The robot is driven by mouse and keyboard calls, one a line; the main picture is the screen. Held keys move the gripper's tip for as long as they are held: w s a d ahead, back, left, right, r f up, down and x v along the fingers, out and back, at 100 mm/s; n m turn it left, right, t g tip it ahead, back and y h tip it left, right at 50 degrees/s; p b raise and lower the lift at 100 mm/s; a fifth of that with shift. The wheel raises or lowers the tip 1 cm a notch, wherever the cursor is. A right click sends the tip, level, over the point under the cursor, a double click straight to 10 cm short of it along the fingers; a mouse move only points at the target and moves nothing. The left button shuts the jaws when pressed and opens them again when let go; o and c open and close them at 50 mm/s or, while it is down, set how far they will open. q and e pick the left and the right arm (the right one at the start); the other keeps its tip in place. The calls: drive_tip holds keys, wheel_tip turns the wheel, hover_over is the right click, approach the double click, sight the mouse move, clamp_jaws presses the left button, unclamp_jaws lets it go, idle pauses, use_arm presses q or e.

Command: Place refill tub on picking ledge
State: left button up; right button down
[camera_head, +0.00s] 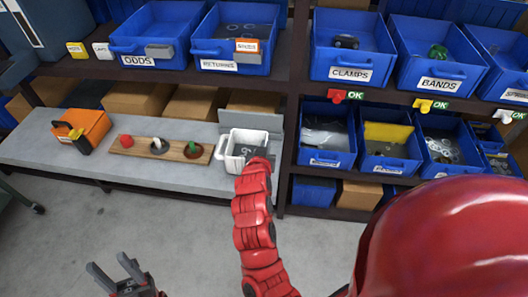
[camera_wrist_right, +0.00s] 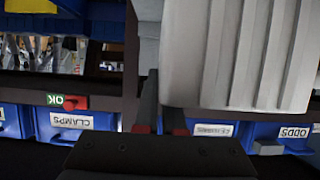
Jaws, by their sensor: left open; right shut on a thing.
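The refill tub is a white open container (camera_head: 231,159), seen at the right end of the pale grey ledge (camera_head: 60,150) in the head view. My right arm reaches up to it, and my right gripper (camera_head: 256,163) is shut on its near right side. In the right wrist view the ribbed white wall of the tub (camera_wrist_right: 240,50) rises beyond my gripper's dark fingers (camera_wrist_right: 162,112). I cannot tell whether the tub touches the ledge. My left gripper (camera_head: 122,278) is open and empty, low over the floor in front of the ledge.
On the ledge are an orange box (camera_head: 88,124) and a wooden board (camera_head: 130,147) with small items. Blue bins labelled ODDS (camera_head: 150,35), RETURNS (camera_head: 215,45), CLAMPS (camera_head: 350,62) and BANDS (camera_head: 436,70) stand above. A dark shelf post (camera_head: 290,110) is right of the tub.

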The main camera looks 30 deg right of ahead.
drive_tip(key=s+a+r+p, duration=0.1)
drive_tip(key=s+a+p, duration=0.2)
drive_tip(key=s, duration=0.4)
drive_tip(key=s+a+r+p, duration=0.2)
drive_tip(key=s+a+p, duration=0.1)
drive_tip(key=s, duration=0.5)
wheel_tip(320, 180, up, 4)
drive_tip(key=n+t+y, duration=0.2)
drive_tip(key=n+y, duration=0.2)
hover_over(237, 160)
drive_tip(key=s+a, duration=0.3)
drive_tip(key=a, duration=0.1)
drive_tip(key=w+n+y, duration=0.2)
drive_tip(key=w, duration=0.1)
drive_tip(key=shift+n+y, duration=0.5)
drive_tip(key=shift+y, duration=0.3)
drive_tip(key=s+d+f, duration=0.1)
drive_tip(key=f, duration=0.1)
drive_tip(key=s+d+f, duration=0.1)
drive_tip(key=f, duration=0.1)
drive_tip(key=s+d+f, duration=0.1)
drive_tip(key=d+f, duration=0.1)
drive_tip(key=shift+s+f+b, duration=0.1)
drive_tip(key=shift+s+b, duration=0.05)
drive_tip(key=shift+b, duration=0.25)
drive_tip(key=shift+s+f, duration=0.15)
drive_tip(key=shift+s, duration=0.95)
drive_tip(key=shift+s+f, duration=0.15)
drive_tip(key=shift+s, duration=0.95)
